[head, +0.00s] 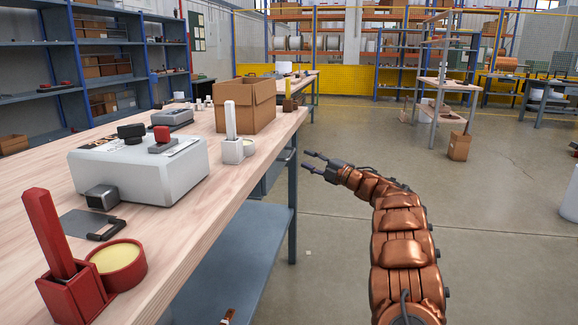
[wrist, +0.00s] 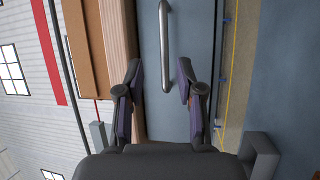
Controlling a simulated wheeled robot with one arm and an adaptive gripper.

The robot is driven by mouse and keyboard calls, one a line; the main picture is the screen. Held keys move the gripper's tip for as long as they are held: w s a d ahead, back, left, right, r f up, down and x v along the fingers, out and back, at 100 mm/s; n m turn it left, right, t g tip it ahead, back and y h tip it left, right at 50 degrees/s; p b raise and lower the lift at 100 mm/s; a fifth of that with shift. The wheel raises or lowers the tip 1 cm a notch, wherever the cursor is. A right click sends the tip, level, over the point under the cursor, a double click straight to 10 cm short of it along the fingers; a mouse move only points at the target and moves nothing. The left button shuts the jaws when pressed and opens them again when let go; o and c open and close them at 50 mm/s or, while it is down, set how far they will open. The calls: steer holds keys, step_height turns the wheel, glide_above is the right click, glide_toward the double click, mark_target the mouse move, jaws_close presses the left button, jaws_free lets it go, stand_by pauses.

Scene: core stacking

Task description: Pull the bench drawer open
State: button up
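In the wrist view, a blue-grey drawer front (wrist: 196,30) lies beside the bench's wooden edge (wrist: 119,30). A silver bar handle (wrist: 166,45) runs along the drawer front. My gripper (wrist: 160,72) is open, with one finger on each side of the handle's line in the picture. Nothing is between the fingers in their grip, and the handle looks to be beyond the tips. In the head view, my gripper (head: 306,160) is beside the bench's right side, apart from it.
The bench top (head: 190,220) holds a grey box-shaped device (head: 140,170), a cardboard box (head: 245,105), a red holder (head: 75,295) and a red round container (head: 118,264). A blue lower shelf (head: 245,260) is under the bench.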

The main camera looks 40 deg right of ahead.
mark_target(292, 153)
steer(key=shift+n+y, duration=0.3)
steer(key=shift+y, duration=0.1)
steer(key=shift+f+b+x, duration=0.1)
steer(key=shift+b+x, duration=0.25)
steer(key=shift+x, duration=1.5)
steer(key=shift+f+b+x, duration=0.15)
steer(key=shift+b+x, duration=0.2)
steer(key=shift+x, duration=1.45)
steer(key=shift+w+a, duration=0.1)
steer(key=shift+a, duration=0.05)
jaws_close()
